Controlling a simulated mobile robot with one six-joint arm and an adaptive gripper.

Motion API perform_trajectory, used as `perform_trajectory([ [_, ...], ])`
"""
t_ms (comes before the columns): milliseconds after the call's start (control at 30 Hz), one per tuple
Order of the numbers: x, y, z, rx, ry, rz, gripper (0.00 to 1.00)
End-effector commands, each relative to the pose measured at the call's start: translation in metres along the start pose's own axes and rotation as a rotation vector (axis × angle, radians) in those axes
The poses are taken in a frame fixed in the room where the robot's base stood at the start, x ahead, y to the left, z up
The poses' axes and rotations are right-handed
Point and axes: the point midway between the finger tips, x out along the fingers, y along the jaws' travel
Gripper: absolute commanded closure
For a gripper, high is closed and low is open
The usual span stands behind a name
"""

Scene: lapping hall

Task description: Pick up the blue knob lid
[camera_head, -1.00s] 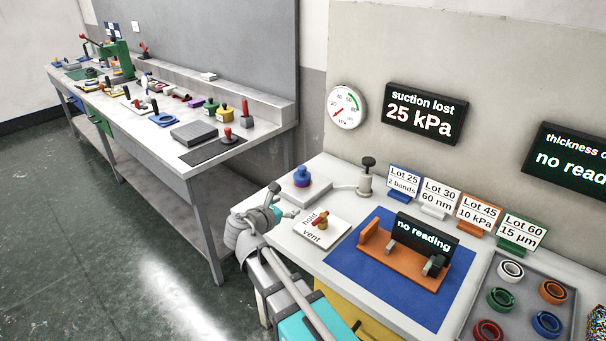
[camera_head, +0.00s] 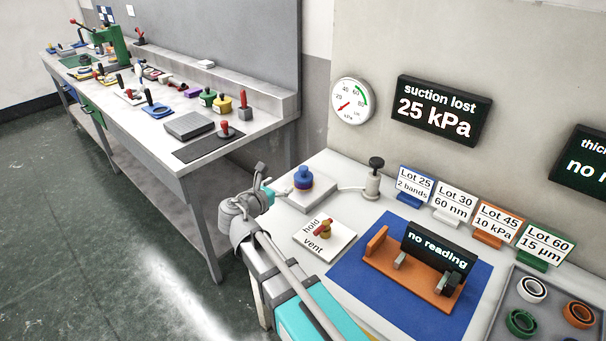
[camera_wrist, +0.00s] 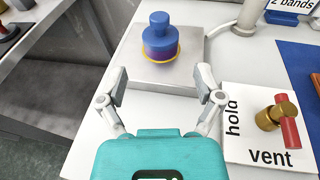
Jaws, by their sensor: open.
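The blue knob lid (camera_head: 303,176) sits upright on a square grey plate (camera_head: 310,194) on the white bench. In the wrist view the blue knob lid (camera_wrist: 160,38) has a round knob on a wider body, with a yellow ring around its base. The grey plate (camera_wrist: 140,76) lies under it. My gripper (camera_wrist: 160,80) is open and empty, its fingers spread to either side below the lid in the picture. In the head view my gripper (camera_head: 267,186) is at the bench's left edge, left of the lid and apart from it.
A hold/vent plate (camera_wrist: 240,147) with a brass and red valve (camera_wrist: 278,112) lies right of my gripper. A grey post with a black knob (camera_head: 374,178) stands right of the lid. An orange gauge stand (camera_head: 420,279) sits on a blue mat. A long workbench is at left.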

Motion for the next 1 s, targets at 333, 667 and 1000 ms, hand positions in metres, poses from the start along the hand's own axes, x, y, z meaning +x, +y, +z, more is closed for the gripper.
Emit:
perform_trajectory([
  [333, 0.008, 0.0, -0.001, 0.001, 0.001, -0.001, 0.15],
  [667, 0.05, 0.002, -0.002, 0.001, 0.001, -0.001, 0.15],
  [1000, 0.084, 0.001, -0.001, 0.001, 0.001, 0.0, 0.15],
])
